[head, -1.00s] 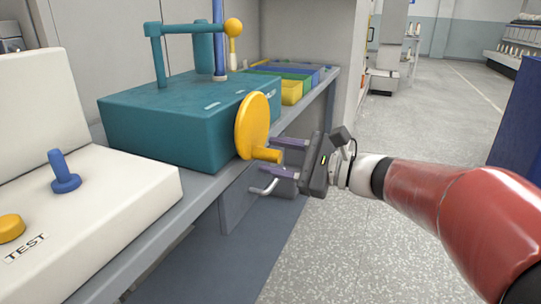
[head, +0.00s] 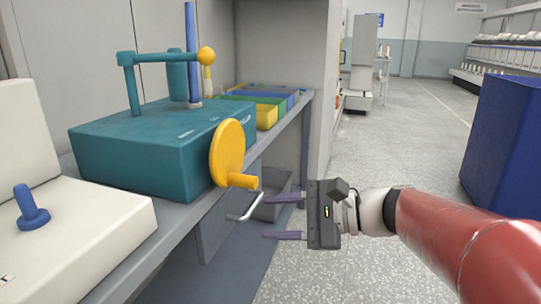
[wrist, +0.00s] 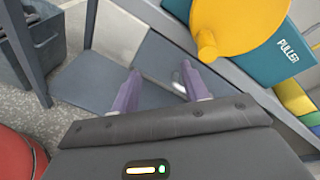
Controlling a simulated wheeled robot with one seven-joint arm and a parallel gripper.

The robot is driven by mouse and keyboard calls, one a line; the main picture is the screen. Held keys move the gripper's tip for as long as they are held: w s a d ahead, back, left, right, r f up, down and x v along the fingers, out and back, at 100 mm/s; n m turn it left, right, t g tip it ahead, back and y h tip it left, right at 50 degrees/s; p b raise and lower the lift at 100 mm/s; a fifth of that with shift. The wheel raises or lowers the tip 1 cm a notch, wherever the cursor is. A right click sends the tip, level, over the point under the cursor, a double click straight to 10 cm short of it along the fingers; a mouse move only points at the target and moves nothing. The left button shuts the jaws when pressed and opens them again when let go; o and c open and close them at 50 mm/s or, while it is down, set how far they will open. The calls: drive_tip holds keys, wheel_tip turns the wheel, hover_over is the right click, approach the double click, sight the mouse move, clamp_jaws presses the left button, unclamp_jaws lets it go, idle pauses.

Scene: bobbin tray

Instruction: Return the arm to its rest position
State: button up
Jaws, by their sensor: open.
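My gripper (head: 283,216) is at the right of the bench in the head view, its two purple fingers spread apart with nothing between them. It points left, in front of the bench and below the yellow handwheel (head: 228,153) of the teal machine (head: 140,150). A gap shows between the fingers and the handwheel's knob. In the wrist view the fingers (wrist: 158,88) are apart and empty, with the handwheel (wrist: 235,25) beyond them at the upper right. My red arm reaches in from the lower right of the head view.
A metal bar handle (head: 245,206) juts out near the fingers. A grey bin (head: 277,206) sits under the bench (head: 185,222). Coloured trays (head: 265,112) stand at its far end. A blue block (head: 505,145) stands at the right. Open floor lies between it and the bench.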

drive_tip(key=s+f+n+g+h, duration=0.1)
drive_tip(key=s+f+n+h, duration=0.35)
drive_tip(key=s, duration=0.25)
drive_tip(key=s+d+f+n+t+h+p, duration=0.1)
drive_tip(key=s+d+f+n+h, duration=0.2)
drive_tip(key=d+n+h, duration=0.1)
drive_tip(key=s+d+f+n+t+h, duration=0.1)
drive_tip(key=s+d+f+n+h, duration=0.2)
drive_tip(key=d+h, duration=0.3)
drive_tip(key=s+d+n, duration=0.1)
drive_tip(key=d, duration=0.1)
drive_tip(key=shift+d+f+p, duration=0.15)
drive_tip(key=shift+d+p, duration=0.2)
